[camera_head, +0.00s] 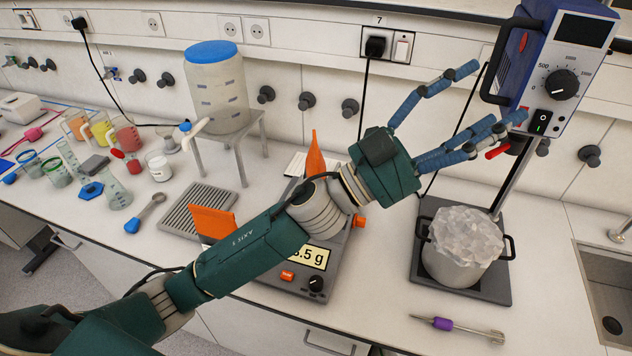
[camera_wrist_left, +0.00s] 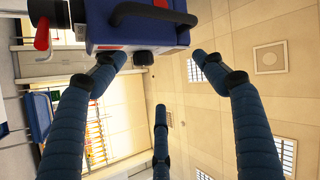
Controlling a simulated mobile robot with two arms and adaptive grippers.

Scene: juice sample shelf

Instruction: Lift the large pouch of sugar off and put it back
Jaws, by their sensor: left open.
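My left gripper (camera_head: 495,94) has its blue fingers spread, open and empty, beside the overhead stirrer. In the left wrist view its fingers (camera_wrist_left: 160,100) are apart with nothing between them. No pouch of sugar shows clearly. A scale (camera_head: 333,233) stands below my left forearm, which hides much of it; its display reads partly "5 g". Orange pieces (camera_head: 212,222) show on both sides of my forearm at the scale; I cannot tell whether they are part of a pouch. My right gripper is not in view.
A stirrer with a blue head (camera_head: 545,65) stands at right, over a metal pot (camera_head: 455,268) heaped with clear lumps. A purple-handled tool (camera_head: 443,324) lies in front. A tank (camera_head: 217,90) on a stand, a grille (camera_head: 197,211) and several vessels are at left. A sink (camera_head: 605,290) is far right.

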